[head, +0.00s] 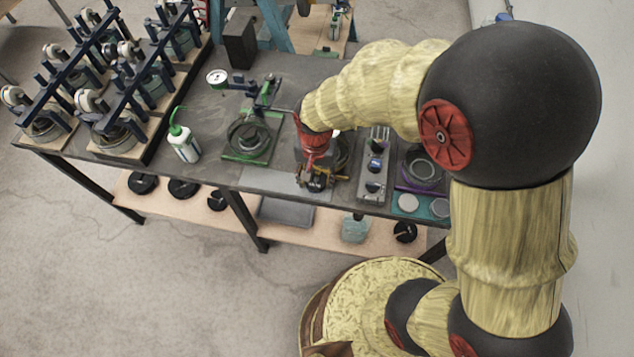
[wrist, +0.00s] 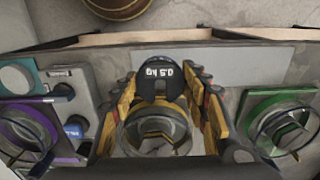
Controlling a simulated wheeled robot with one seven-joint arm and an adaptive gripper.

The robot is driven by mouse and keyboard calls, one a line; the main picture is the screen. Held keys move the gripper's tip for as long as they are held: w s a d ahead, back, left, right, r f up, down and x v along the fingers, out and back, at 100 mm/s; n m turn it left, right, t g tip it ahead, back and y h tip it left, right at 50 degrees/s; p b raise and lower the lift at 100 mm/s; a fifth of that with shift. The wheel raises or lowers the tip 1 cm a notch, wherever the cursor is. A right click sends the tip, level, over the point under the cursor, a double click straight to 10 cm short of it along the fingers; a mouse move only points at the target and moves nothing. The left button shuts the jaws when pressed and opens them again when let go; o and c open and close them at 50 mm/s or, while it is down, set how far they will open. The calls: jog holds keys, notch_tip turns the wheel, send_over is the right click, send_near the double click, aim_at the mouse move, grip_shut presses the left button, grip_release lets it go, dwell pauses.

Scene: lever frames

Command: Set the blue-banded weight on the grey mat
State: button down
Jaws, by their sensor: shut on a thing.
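My gripper (head: 316,176) is over the front part of the table in the head view. In the wrist view my gripper (wrist: 162,88) is shut on a dark weight (wrist: 160,72) marked 0.5 kg, its label upside down in the picture. The grey mat (wrist: 248,56) lies beyond the weight, near the table's front edge; in the head view the mat (head: 281,187) is partly hidden by my gripper. I cannot tell whether the weight touches the mat.
A grey rack (head: 373,178) holding weights with blue parts stands right of my gripper. A green-based lever frame (head: 241,153) stands left, a purple-based one (head: 415,184) further right. A white bottle (head: 185,147) and several lever frames are at the left. A lower shelf (head: 285,225) runs below.

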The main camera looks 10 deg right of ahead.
aim_at(317, 184)
jog(key=shift+w+d+f, duration=0.2)
jog(key=shift+w+f, duration=0.05)
jog(key=shift+f, duration=0.1)
jog(key=shift+f+b, duration=0.3)
jog(key=shift+f, duration=1.2)
jog(key=shift+f, duration=0.1)
jog(key=c, duration=1)
grip_release()
